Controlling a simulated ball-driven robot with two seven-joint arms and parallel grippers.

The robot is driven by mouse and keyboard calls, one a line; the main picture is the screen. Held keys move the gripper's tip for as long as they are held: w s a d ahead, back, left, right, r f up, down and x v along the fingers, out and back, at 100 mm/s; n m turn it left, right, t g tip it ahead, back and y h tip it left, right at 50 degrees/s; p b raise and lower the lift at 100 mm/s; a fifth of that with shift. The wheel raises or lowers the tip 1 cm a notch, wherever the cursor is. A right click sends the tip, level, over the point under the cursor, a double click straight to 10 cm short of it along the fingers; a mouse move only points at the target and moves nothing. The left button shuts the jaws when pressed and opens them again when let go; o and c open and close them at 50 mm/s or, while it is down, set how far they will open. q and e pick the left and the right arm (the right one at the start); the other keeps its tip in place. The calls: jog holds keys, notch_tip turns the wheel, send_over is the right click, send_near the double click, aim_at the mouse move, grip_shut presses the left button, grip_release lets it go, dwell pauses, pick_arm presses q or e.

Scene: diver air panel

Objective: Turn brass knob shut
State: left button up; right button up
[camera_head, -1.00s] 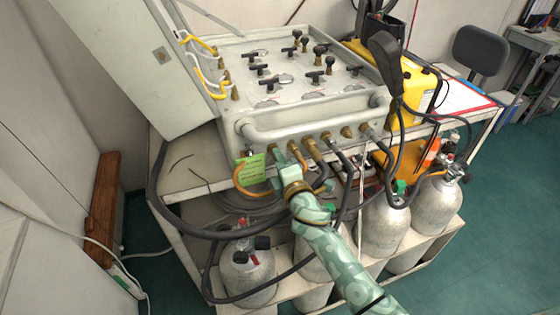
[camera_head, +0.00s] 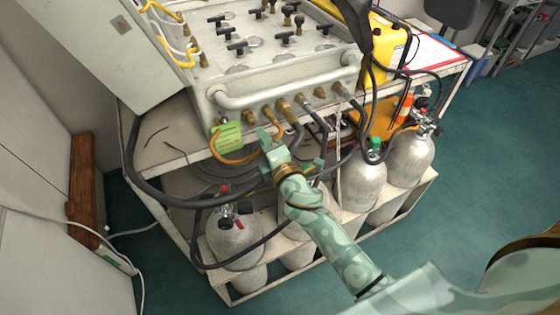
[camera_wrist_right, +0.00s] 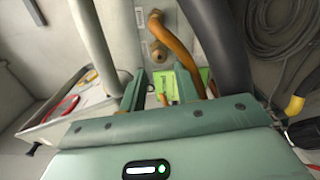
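The air panel (camera_head: 230,68) is a grey box with black-handled valves on top and a row of brass fittings (camera_head: 283,107) along its front, below a grey rail. I cannot tell for sure which brass piece is the knob. My right gripper (camera_head: 270,140) is just in front of and below the row's left end, close to the green tag (camera_head: 227,138). My left gripper is not in view.
An orange hose (camera_wrist_right: 178,45) and a thick black hose (camera_wrist_right: 216,45) run close by the right gripper. Silver cylinders (camera_head: 362,180) stand on the cart's lower shelf. A yellow case (camera_head: 388,50) is right of the panel. Open green floor (camera_head: 455,215) lies at right.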

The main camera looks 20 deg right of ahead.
jog(key=s, duration=1)
jog(key=shift+s+d, duration=0.15)
